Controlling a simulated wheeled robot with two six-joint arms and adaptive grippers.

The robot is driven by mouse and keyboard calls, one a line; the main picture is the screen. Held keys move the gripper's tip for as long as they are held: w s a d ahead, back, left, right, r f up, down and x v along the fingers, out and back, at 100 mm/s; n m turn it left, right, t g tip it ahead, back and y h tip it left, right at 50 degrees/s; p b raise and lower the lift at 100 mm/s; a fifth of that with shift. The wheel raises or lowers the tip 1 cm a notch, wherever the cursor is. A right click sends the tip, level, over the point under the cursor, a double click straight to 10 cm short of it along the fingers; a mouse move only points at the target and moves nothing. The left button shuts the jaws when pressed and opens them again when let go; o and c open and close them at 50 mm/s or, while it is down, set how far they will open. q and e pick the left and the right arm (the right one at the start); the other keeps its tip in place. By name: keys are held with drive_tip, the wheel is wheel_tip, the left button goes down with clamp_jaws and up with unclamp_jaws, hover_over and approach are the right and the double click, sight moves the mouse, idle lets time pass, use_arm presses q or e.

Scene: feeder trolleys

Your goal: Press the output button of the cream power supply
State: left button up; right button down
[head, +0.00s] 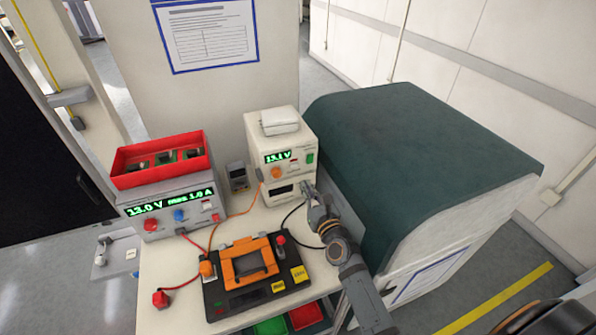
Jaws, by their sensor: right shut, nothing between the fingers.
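The cream power supply (283,145) stands upright at the back of the trolley top. Its display (277,157) reads 15.1 V in green. Its front has an orange knob (276,173), a small pale-and-red switch (294,163) and a green button (309,158) at the right edge. My right gripper (306,187) is shut and empty, its tips at the lower right of that front, below the green button. I cannot tell whether the tips touch the panel. My left gripper is not in view.
A grey power supply (170,209) showing 13.0 V stands left, with a red bin (160,180) on top. A black device with an orange handle (248,259) lies in front, with cables around it. A green-covered bulk (430,160) stands close on the right.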

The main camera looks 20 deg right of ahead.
sight(294, 165)
drive_tip(key=w, duration=0.7)
drive_tip(key=shift+w+a, duration=0.15)
drive_tip(key=shift+a, duration=0.05)
drive_tip(key=shift+w, duration=0.1)
drive_tip(key=shift+w+r, duration=0.15)
drive_tip(key=shift+w, duration=0.4)
drive_tip(key=shift+s+r, duration=0.1)
drive_tip(key=shift+r, duration=0.05)
